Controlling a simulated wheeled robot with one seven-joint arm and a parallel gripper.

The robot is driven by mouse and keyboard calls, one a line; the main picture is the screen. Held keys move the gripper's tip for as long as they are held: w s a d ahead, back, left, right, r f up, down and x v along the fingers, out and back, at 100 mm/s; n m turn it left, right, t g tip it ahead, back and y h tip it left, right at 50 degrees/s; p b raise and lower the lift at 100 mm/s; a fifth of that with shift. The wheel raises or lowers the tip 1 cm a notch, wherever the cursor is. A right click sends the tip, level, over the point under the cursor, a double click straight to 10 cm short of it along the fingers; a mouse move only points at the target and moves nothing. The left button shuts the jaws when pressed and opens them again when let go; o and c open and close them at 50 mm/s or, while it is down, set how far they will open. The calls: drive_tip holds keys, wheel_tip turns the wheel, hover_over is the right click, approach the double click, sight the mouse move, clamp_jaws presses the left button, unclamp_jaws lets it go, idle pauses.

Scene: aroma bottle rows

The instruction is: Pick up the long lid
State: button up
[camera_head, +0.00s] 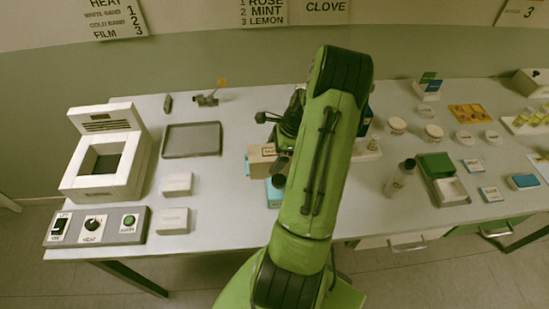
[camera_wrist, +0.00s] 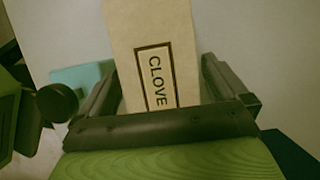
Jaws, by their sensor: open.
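A long tan piece (camera_wrist: 150,35) with a dark-framed CLOVE label lies between the open fingers of my gripper (camera_wrist: 162,75) in the wrist view. I cannot tell whether it is the long lid or a box with that lid on. The fingers stand on either side of it; contact is not clear. In the head view a tan box-like piece (camera_head: 259,161) shows left of my arm, at the table's middle. My arm hides its right part and most of my gripper.
A light-blue block (camera_head: 274,194) sits close by; it also shows in the wrist view (camera_wrist: 80,76). On the left are a grey tray (camera_head: 192,139), a white heater-like unit (camera_head: 80,180) and a control panel (camera_head: 97,226). On the right are a bottle (camera_head: 400,178) and a green-and-white box (camera_head: 436,163).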

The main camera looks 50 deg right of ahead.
drive_tip(key=c, duration=0.9)
wheel_tip(320, 180, up, 11)
drive_tip(key=shift+f+p, duration=0.2)
drive_tip(key=shift+p, duration=0.7)
drive_tip(key=shift+c, duration=0.3)
